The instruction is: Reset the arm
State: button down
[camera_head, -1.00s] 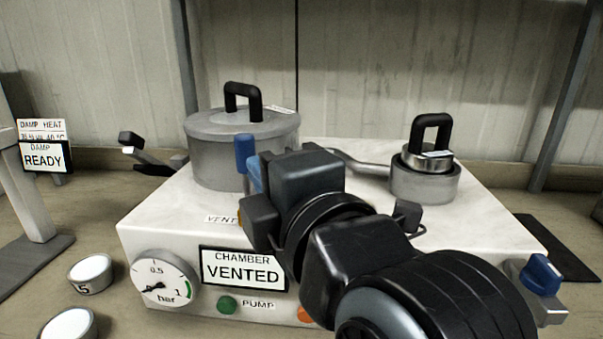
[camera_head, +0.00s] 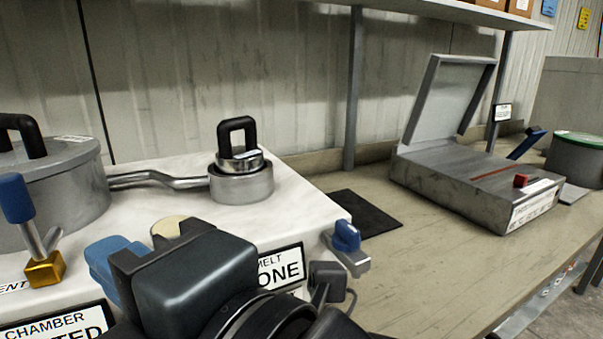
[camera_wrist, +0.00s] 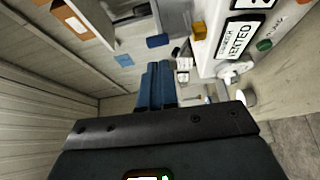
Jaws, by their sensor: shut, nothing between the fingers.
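My arm reaches in from the bottom of the head view, in front of the white machine (camera_head: 180,210). My gripper (camera_head: 105,258) is at its end, with blue fingers pointing left, near the machine's front edge. In the wrist view the two blue fingers (camera_wrist: 157,80) lie side by side, closed, with nothing held between them. I cannot tell the exact gap between the gripper and the machine.
The machine carries a large lidded pot (camera_head: 65,180), a small lidded pot (camera_head: 241,184), a blue-handled valve (camera_head: 18,200) and a blue knob (camera_head: 346,236). A grey box with raised lid (camera_head: 470,190) stands right. Bench between is clear around a black mat (camera_head: 365,212).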

jog(key=s+d+f+m+t+h+p, duration=0.2)
jog(key=d+f+m+t+h, duration=0.6)
jog(key=d+f+m, duration=1.25)
jog(key=s+d+m+h, duration=0.4)
jog(key=s+d, duration=0.3)
jog(key=s, duration=0.3)
jog(key=s+d+f+m+g+h+p, duration=0.1)
jog(key=s+d+m+h, duration=0.2)
jog(key=s+d+m, duration=0.2)
jog(key=s+d, duration=0.3)
jog(key=s, duration=0.2)
jog(key=shift+f+h, duration=0.25)
jog(key=shift+h, duration=0.15)
jog(key=shift+m, duration=0.25)
